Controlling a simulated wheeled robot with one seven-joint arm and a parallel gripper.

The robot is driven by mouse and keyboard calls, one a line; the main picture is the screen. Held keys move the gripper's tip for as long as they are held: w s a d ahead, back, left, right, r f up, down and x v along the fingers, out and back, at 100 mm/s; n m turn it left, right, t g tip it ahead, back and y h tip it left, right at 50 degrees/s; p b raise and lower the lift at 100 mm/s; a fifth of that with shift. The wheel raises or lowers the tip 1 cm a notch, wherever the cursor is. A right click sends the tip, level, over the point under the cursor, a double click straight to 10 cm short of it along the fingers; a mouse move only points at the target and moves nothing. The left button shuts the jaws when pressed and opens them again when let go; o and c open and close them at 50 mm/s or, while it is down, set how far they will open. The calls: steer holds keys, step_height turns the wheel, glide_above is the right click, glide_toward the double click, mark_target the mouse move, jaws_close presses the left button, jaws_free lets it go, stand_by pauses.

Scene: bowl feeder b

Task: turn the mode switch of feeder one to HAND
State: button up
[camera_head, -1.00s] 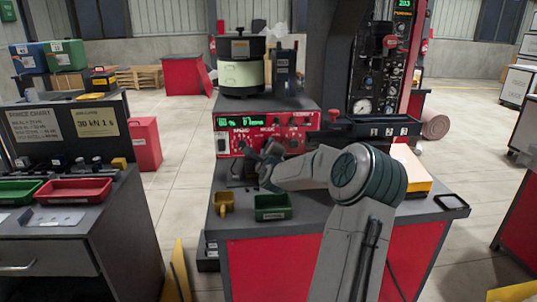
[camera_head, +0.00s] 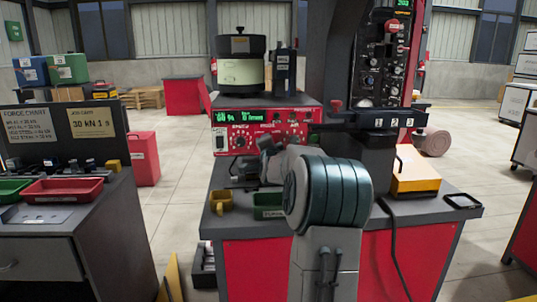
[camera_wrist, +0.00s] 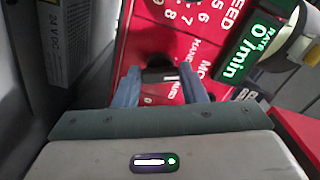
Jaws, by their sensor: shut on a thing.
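The red control panel (camera_head: 225,141) of the feeder faces me, with a green-lit display (camera_head: 240,116). In the wrist view the panel (camera_wrist: 150,35) carries the words SPEED, MODE, HAND and AUTO and a dial scale. My gripper (camera_wrist: 160,92) is shut on the dark mode switch knob (camera_wrist: 158,76), one blue-grey finger on each side. A small pale mark shows near the knob, but I cannot tell which label it points at. The rate display (camera_wrist: 248,52) reads 0/min. In the head view my arm hides the fingertips and the switch.
The feeder bowl (camera_head: 241,65) stands on top of the unit. A grey box with a 24 V DC label (camera_wrist: 68,40) lies close to my gripper's left side.

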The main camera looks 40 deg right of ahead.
steer(key=shift+f+n+b, duration=0.15)
steer(key=shift+n+b, duration=1.15)
steer(key=shift+n, duration=0.8)
steer(key=o, duration=1)
steer(key=shift+d, duration=0.1)
steer(key=shift+s, duration=0.1)
steer(key=v, duration=1.3)
steer(key=shift+s+p, duration=0.3)
steer(key=shift+s, duration=0.05)
